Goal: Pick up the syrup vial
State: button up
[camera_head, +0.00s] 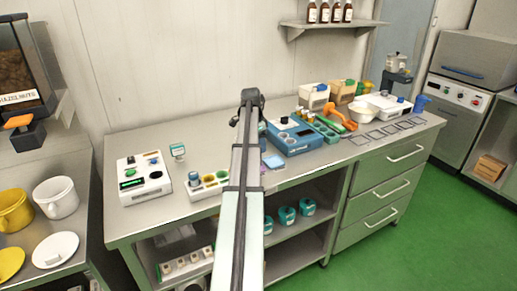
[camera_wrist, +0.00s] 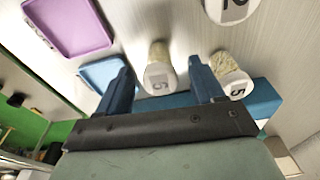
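In the wrist view, my gripper (camera_wrist: 160,70) is open, with its two blue fingers apart. A small vial-like piece (camera_wrist: 158,54) with a yellowish, speckled body and a white end marked "5" shows in the gap between the fingers, with space on both sides. A similar piece (camera_wrist: 230,68), also marked "5", is just right of the right finger. No label says syrup, so I cannot tell which is the syrup vial. In the head view, my arm hides my gripper and the spot in front of it.
A purple tray (camera_wrist: 68,24) and a blue tray (camera_wrist: 101,74) lie left of the fingers. A round white piece marked "2" (camera_wrist: 232,9) is at the top. In the head view, a white device (camera_head: 143,180) and a blue machine (camera_head: 293,138) stand on the bench.

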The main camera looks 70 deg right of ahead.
jog(key=c, duration=1.1)
notch_tip(320, 180, up, 9)
jog(key=shift+f, duration=0.1)
jog(key=shift+s+r, duration=0.15)
jog(key=shift+r, duration=0.15)
jog(key=shift+s+d, duration=0.9)
jog(key=shift+s, duration=1.1)
jog(key=shift+s+d, duration=0.95)
jog(key=shift+s, duration=1)
jog(key=shift+s+d, duration=0.9)
jog(key=shift+s, duration=1.1)
